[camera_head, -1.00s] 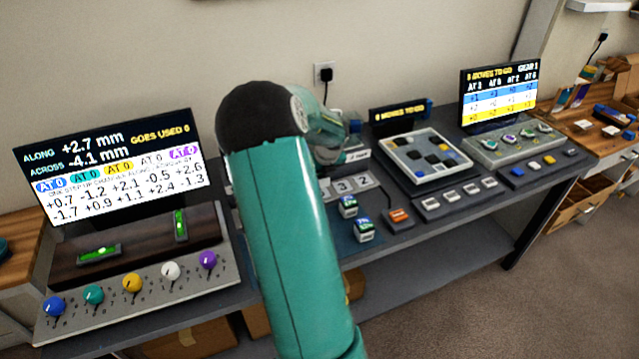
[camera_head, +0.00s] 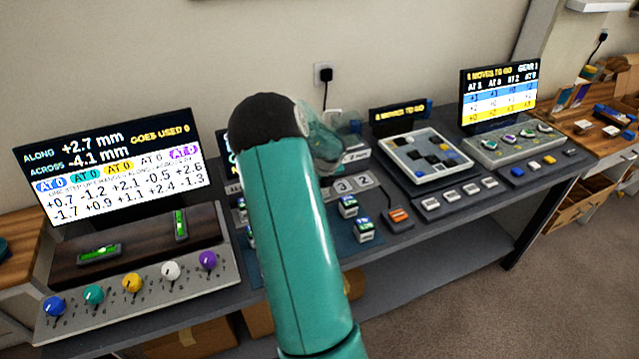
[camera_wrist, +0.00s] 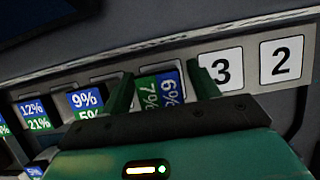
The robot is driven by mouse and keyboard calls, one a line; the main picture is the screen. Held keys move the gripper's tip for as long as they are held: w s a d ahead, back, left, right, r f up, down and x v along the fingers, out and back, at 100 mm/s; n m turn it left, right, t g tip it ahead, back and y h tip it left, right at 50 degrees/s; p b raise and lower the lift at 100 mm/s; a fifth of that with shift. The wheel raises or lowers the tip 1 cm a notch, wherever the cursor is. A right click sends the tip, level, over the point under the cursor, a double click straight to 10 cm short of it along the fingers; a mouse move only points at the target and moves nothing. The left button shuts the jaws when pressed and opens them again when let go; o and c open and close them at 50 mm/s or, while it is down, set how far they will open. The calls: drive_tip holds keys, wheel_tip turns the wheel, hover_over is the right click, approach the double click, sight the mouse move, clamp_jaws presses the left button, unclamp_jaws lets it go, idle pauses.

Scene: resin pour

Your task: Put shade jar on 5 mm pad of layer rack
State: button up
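The layer rack (camera_wrist: 235,85) shows in the wrist view as a sloping row of pads, with bare pads numbered 3 (camera_wrist: 221,69) and 2 (camera_wrist: 281,60) at right. A jar (camera_wrist: 160,88) labelled 6% and 7% in blue and green stands in line with this row, left of pad 3; the number under it is hidden. My gripper (camera_wrist: 160,72) is over it, one finger on each side, with a narrow gap at the left finger, so it looks open. Further jars marked 9% (camera_wrist: 85,101) and 12% (camera_wrist: 34,114) stand to the left. In the head view my arm hides most of the rack.
Two loose jars, one (camera_head: 348,206) behind the other (camera_head: 364,231), stand on a dark blue mat right of my arm. An orange-buttoned box (camera_head: 398,218) and a sliding-tile tray (camera_head: 425,156) are further right. A dial panel with a screen (camera_head: 115,165) stands at left.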

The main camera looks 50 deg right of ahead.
drive_tip(key=shift+a+r, duration=0.1)
drive_tip(key=shift+r, duration=0.4)
drive_tip(key=v, duration=1.1)
drive_tip(key=w+a+r+n+y, duration=0.1)
drive_tip(key=a+r+n, duration=0.3)
drive_tip(key=a+n, duration=0.45)
drive_tip(key=w+a+r+n+t+y, duration=0.15)
drive_tip(key=a+r+n, duration=0.3)
drive_tip(key=a, duration=0.65)
drive_tip(key=w+a+r+n+y, duration=0.1)
drive_tip(key=a+r+n, duration=0.2)
drive_tip(key=a+n, duration=0.5)
drive_tip(key=s+a+r+n, duration=0.2)
drive_tip(key=s+a+n, duration=0.4)
drive_tip(key=a+n, duration=0.3)
drive_tip(key=s+a+r+n+h, duration=0.1)
drive_tip(key=s+a+r+n, duration=0.1)
drive_tip(key=s+a+n, duration=0.5)
drive_tip(key=a+n, duration=0.3)
drive_tip(key=n, duration=0.2)
drive_tip(key=shift+a, duration=0.35)
drive_tip(key=shift+s, duration=0.1)
drive_tip(key=shift+c, duration=0.4)
